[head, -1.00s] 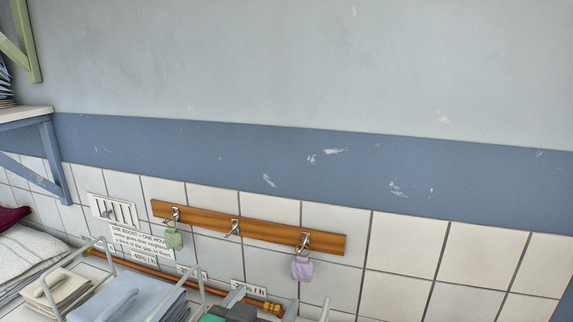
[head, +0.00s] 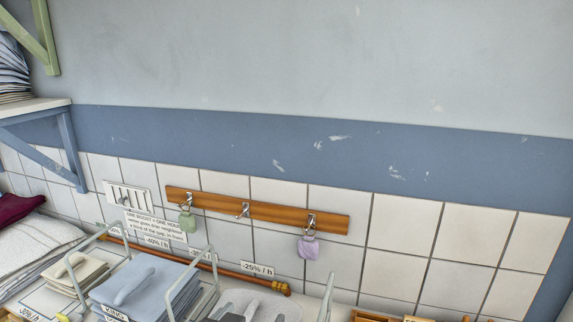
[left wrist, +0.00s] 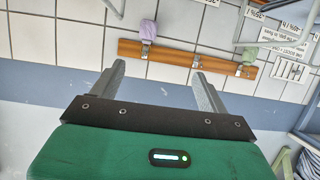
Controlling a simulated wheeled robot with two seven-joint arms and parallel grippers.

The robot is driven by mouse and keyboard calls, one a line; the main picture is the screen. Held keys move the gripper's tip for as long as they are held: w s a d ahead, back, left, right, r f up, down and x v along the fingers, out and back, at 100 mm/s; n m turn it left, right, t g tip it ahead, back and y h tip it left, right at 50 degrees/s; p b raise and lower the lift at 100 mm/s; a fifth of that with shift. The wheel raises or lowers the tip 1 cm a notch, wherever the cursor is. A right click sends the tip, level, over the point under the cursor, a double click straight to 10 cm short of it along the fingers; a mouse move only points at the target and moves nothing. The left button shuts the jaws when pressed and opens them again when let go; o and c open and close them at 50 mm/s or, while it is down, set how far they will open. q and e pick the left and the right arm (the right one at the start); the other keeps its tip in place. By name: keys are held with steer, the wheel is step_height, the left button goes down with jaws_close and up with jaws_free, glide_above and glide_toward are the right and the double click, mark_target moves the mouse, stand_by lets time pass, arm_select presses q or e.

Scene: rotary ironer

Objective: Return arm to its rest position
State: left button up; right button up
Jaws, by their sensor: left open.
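My left gripper (left wrist: 158,70) is open and empty in the left wrist view. Its two grey fingers stand apart in front of the tiled wall, with nothing between them. In the head view only a small part of the left gripper (head: 238,311) shows at the bottom edge, below the wooden hook rail (head: 270,213); the rest is cut off. The rail also shows, upside down, in the left wrist view (left wrist: 185,57), beyond the fingertips. My right gripper is in neither view.
Folded blue cloths (head: 150,280) and beige cloths (head: 78,272) lie between wire dividers at bottom left. A bracketed shelf (head: 30,109) juts out at left. The upper wall is clear.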

arm_select(q)
steer(key=s+a+f+g+y, duration=0.1)
steer(key=s+a+f+g, duration=0.2)
steer(key=s+a+f, duration=0.55)
steer(key=s+a+f+n+g+y, duration=0.1)
steer(key=s+a+f+g, duration=0.3)
steer(key=f, duration=0.7)
steer(key=s+a+f+g+y, duration=0.25)
steer(key=s+a+f, duration=0.25)
steer(key=s+f, duration=0.35)
step_height(320, 180, down, 36)
steer(key=g+b, duration=0.2)
steer(key=b, duration=0.3)
steer(key=s+a+f+b, duration=0.1)
steer(key=s+f, duration=0.8)
steer(key=f, duration=0.2)
steer(key=s+a+f+b, duration=0.1)
steer(key=s+f+b, duration=0.1)
steer(key=s+f, duration=0.7)
step_height(320, 180, down, 3)
steer(key=shift+s+a+f+g+h+b, duration=0.25)
steer(key=shift+a+g+h+b, duration=0.1)
steer(key=shift+g, duration=0.1)
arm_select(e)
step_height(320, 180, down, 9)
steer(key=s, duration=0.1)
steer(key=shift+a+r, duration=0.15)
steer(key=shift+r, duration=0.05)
arm_select(q)
steer(key=shift+d, duration=0.1)
